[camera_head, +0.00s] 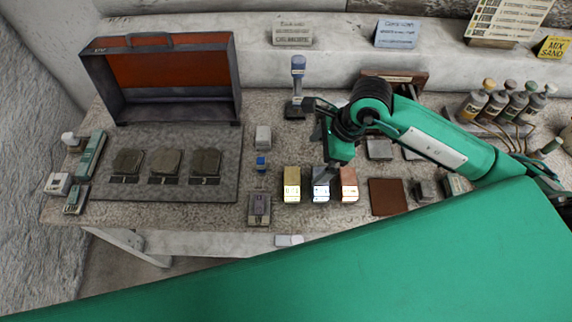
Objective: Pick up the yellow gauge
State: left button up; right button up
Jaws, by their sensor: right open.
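The yellow gauge (291,184) is a small upright block with a yellow top and a pale, bright front face. It stands on the stone table, leftmost in a row of three similar blocks. The silver-grey gauge (321,187) is in the middle and the copper-coloured gauge (349,186) is on the right. My right arm reaches in from the right. My right gripper (328,170) is open, pointing down close to the middle gauge and to the right of the yellow one. Its fingertips are small and partly hidden by the arm. My left gripper is out of view.
An open grey case (236,85) with an orange lining stands at the back left, behind a grey mat (140,193) with several dark blocks. A blue-topped stand (298,85) rises behind the gauges. A brown square pad (388,197) lies to the right. Bottles (497,103) stand back right.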

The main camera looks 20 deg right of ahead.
jog(key=f, duration=0.1)
jog(key=p, duration=0.2)
send_over(292, 180)
jog(key=d, duration=0.3)
jog(key=f, duration=0.5)
jog(key=shift+s+f, duration=0.3)
jog(key=shift+f, duration=0.1)
jog(key=shift+w+a+f, duration=0.1)
jog(key=shift+a+f, duration=0.05)
jog(key=shift+f, duration=0.2)
jog(key=shift+a+f+p, duration=0.6)
jog(key=shift+f+p, duration=0.1)
jog(key=shift+p, duration=0.2)
jog(key=p+x, duration=0.1)
jog(key=x, duration=0.2)
jog(key=shift+a, duration=0.15)
jog(key=shift+f, duration=0.35)
jog(key=c, duration=1)
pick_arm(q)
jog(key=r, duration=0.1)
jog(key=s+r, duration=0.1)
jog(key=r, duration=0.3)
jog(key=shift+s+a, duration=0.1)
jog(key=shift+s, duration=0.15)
pick_arm(e)
jog(key=shift+r, duration=0.1)
